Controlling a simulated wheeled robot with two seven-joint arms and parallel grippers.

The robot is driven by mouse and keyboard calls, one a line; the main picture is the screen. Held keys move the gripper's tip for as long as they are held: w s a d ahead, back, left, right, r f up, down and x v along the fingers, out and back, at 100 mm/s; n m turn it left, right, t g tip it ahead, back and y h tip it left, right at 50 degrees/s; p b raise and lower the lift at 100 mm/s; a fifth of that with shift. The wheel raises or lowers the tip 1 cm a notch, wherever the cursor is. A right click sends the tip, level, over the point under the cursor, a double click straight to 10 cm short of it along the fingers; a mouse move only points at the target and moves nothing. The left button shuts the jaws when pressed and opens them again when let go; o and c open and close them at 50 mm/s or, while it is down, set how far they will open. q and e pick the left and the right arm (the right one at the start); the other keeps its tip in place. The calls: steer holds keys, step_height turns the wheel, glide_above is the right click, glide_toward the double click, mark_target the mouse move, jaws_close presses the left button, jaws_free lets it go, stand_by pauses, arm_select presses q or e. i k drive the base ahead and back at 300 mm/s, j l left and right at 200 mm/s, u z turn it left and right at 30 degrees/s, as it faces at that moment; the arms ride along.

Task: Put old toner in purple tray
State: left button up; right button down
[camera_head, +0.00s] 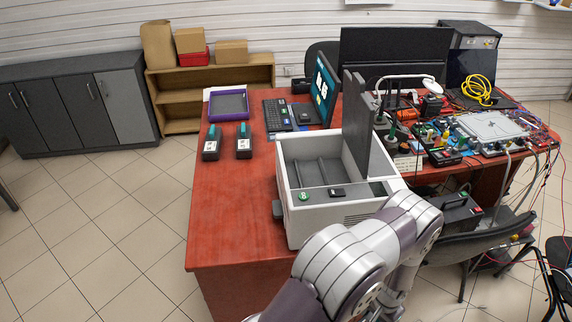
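The purple tray (229,118) lies at the back left of the red desk, and its grey inside looks empty. Two black cartridges with green tops and white labels stand side by side in front of it: a left cartridge (211,147) and a right cartridge (244,146). I cannot tell whether either is old. The white printer (330,213) stands at the desk's front with its dark lid raised. Its grey bay shows divider ridges and no clear cartridge. One arm of mine bends in front of the printer's right side. Neither gripper is in view.
The raised lid (367,125) stands upright at the printer's right. A keyboard (277,115) and a monitor (325,88) are behind the printer. Electronics and cables crowd the right bench. The red desk (228,205) is clear left of the printer.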

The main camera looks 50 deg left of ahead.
mark_target(229, 105)
steer(key=k+j+z, duration=0.2)
steer(key=z, duration=0.2)
steer(key=k+j+z, duration=0.2)
steer(key=z, duration=0.2)
steer(key=k+j+z, duration=0.15)
steer(key=z, duration=0.25)
steer(key=k+z, duration=0.4)
steer(key=k+j+z, duration=0.25)
steer(key=k+z, duration=0.15)
steer(key=k+j+z, duration=0.15)
steer(key=k+z, duration=0.65)
steer(key=k+l+z, duration=0.25)
steer(key=k+z, duration=0.2)
steer(key=k+l+z, duration=0.4)
steer(key=k+j+u, duration=0.1)
steer(key=k+u, duration=0.15)
steer(key=k, duration=0.25)
steer(key=k+j+u, duration=0.25)
steer(key=k, duration=0.25)
steer(key=k+j+u, duration=0.25)
steer(key=k, duration=0.25)
steer(key=k+j+u, duration=0.25)
steer(key=k, duration=0.2)
